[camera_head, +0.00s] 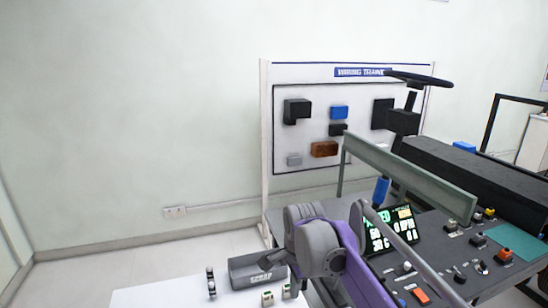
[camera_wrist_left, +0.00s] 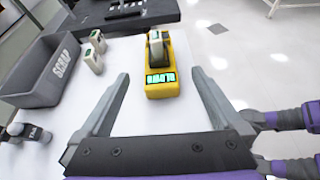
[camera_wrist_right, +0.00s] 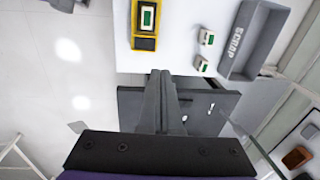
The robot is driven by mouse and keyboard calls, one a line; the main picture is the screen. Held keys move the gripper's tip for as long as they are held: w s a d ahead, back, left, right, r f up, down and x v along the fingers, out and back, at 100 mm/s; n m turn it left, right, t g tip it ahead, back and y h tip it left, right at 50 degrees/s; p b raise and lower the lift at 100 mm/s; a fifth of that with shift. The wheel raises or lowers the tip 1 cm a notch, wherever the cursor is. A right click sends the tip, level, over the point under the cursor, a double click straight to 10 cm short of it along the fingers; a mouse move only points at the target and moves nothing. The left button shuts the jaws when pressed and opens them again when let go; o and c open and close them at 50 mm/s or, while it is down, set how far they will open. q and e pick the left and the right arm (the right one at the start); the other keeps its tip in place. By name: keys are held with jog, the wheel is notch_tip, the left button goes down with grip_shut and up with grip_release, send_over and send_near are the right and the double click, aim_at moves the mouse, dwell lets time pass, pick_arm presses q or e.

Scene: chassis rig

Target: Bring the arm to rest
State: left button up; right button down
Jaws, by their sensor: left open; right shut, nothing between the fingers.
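My right arm, grey and purple, reaches in from the lower right of the head view. My left gripper (camera_wrist_left: 160,76) shows only in the left wrist view. Its fingers are wide apart and empty above the white table (camera_wrist_left: 125,62).
The grey scrap bin (camera_wrist_left: 45,72) stands on the table beside small white-and-green parts (camera_wrist_left: 93,58). In the head view, a dark control console (camera_head: 440,262) with switches and a steering wheel (camera_head: 418,79) fills the right. A wiring trainer board (camera_head: 350,72) stands behind. The left floor is clear.

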pick_arm(q)
jog(key=s+a+r+m+y+p, duration=0.1)
jog(key=s+a+m+y+p, duration=0.1)
jog(key=s+m+y, duration=0.4)
jog(key=s+a+r+m+t+y+p, duration=0.1)
jog(key=s+a+m+y, duration=0.4)
jog(key=s+m, duration=0.7)
jog(key=r+m+y+p, duration=0.1)
jog(key=m, duration=0.2)
jog(key=shift+s+a+y, duration=0.15)
jog(key=shift+s+y, duration=0.15)
pick_arm(e)
jog(key=s+d+f+n+t, duration=0.1)
jog(key=s+d+f+n, duration=0.2)
jog(key=s, duration=0.5)
jog(key=s+d+f+n+t, duration=0.1)
jog(key=s+d+f+n, duration=0.2)
jog(key=s, duration=0.6)
jog(key=s+d+f+n+t, duration=0.2)
jog(key=s+d+f+n, duration=0.1)
jog(key=s+d+n, duration=0.3)
jog(key=shift+s+d+n, duration=0.4)
jog(key=shift+s+n, duration=0.6)
jog(key=shift+s, duration=0.15)
